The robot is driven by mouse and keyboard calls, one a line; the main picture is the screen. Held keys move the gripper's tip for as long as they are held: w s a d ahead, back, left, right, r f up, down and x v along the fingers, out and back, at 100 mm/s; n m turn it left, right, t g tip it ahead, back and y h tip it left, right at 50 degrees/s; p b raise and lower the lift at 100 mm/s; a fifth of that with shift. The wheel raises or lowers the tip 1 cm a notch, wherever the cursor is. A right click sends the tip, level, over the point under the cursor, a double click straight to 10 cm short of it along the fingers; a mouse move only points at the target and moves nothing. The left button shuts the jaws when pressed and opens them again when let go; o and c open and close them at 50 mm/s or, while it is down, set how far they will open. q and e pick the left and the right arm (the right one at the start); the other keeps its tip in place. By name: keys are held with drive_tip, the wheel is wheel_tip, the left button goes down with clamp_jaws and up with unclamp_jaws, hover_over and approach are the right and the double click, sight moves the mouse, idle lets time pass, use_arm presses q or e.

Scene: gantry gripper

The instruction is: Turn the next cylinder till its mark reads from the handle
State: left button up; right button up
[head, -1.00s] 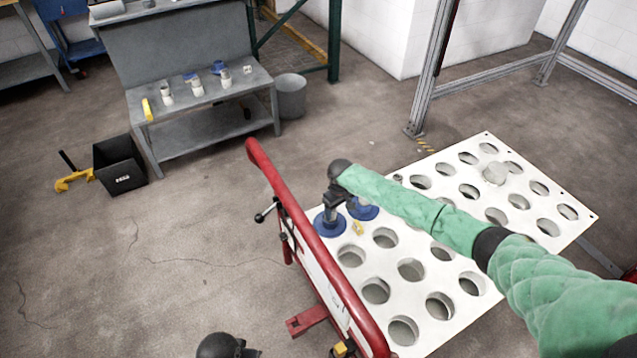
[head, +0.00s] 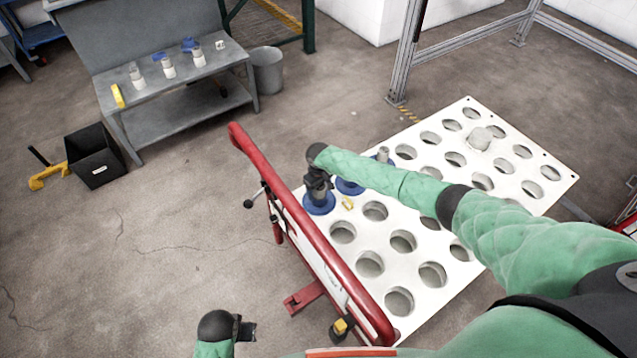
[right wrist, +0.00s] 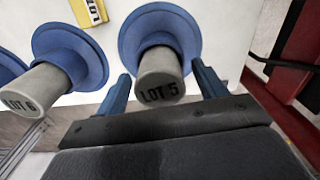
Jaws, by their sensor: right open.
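A grey cylinder marked LOT 5 (right wrist: 160,76) stands in a blue flange (right wrist: 158,28) in the right wrist view. Its lettering appears upright, slightly tilted. My right gripper (right wrist: 163,88) is open, with one blue finger on each side of this cylinder; I cannot tell whether they touch it. A second cylinder marked LOT 6 (right wrist: 36,90) sits to the left in its own blue flange. In the head view my right gripper (head: 318,192) is over the blue flange nearest the red handle (head: 300,225) and hides its cylinder. My left gripper (head: 245,330) is low, apart from the panel; its jaws are unclear.
The white panel (head: 385,225) has many round holes, mostly empty. A small yellow tag (head: 347,203) lies near the flanges. A grey bench (head: 190,85) with several small parts, a black bin (head: 95,158) and a grey bucket (head: 267,72) stand behind.

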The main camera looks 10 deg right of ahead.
drive_tip(key=shift+f, duration=0.3)
drive_tip(key=c, duration=1.3)
use_arm(q)
drive_tip(key=shift+s+d, duration=0.1)
drive_tip(key=shift+s, duration=0.05)
use_arm(e)
drive_tip(key=shift+r, duration=0.15)
drive_tip(key=shift+c, duration=0.4)
use_arm(q)
drive_tip(key=shift+r+p, duration=0.15)
drive_tip(key=shift+p, duration=0.15)
use_arm(e)
drive_tip(key=shift+n+b, duration=0.35)
drive_tip(key=shift+n, duration=0.75)
use_arm(q)
drive_tip(key=shift+f, duration=0.35)
use_arm(e)
drive_tip(key=shift+n, duration=0.4)
